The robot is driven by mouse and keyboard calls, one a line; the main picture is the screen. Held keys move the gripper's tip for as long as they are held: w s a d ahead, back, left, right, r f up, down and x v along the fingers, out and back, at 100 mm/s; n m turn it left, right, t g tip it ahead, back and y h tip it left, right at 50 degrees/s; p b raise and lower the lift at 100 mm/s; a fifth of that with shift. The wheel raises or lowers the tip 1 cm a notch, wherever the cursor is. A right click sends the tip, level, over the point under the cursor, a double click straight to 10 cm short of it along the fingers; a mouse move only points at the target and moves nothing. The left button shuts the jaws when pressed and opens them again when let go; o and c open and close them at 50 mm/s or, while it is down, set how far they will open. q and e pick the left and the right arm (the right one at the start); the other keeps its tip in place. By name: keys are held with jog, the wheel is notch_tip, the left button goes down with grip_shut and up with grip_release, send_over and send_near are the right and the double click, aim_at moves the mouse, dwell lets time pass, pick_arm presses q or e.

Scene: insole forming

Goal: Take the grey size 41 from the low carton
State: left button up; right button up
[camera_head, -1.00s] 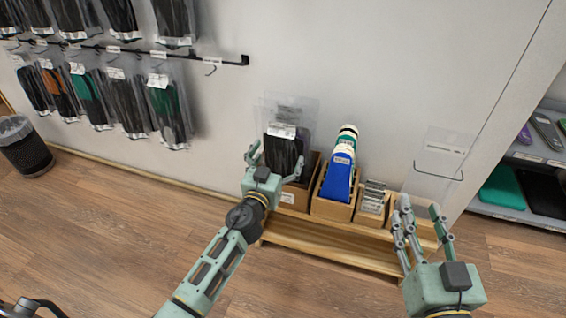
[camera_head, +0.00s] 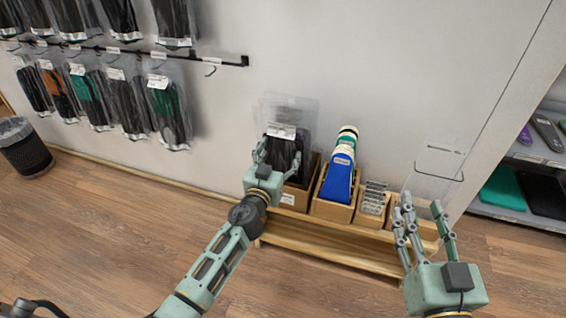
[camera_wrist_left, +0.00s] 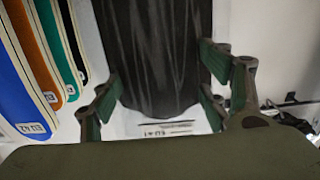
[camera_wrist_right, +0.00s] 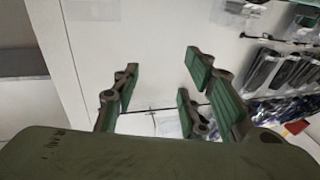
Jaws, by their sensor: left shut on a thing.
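A dark grey-black insole in a clear bag (camera_head: 281,151) with a white label stands in the left carton (camera_head: 289,199) against the wall. My left gripper (camera_head: 278,157) is shut on this packet, its fingers at both sides of the lower part. In the left wrist view the dark insole (camera_wrist_left: 155,50) fills the space between the fingers, above a small label whose size I cannot read surely. My right gripper (camera_head: 421,207) is open and empty at the right, in front of the wooden bench (camera_head: 330,248). In the right wrist view its fingers (camera_wrist_right: 165,80) are spread with nothing between them.
Another carton (camera_head: 369,216) holds small grey packs. Bagged insoles hang on a rail (camera_head: 120,48) at the left. A hook (camera_head: 440,175) and a shelf (camera_head: 510,214) are at the right.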

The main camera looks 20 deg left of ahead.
pick_arm(q)
jog(key=shift+c, duration=1.1)
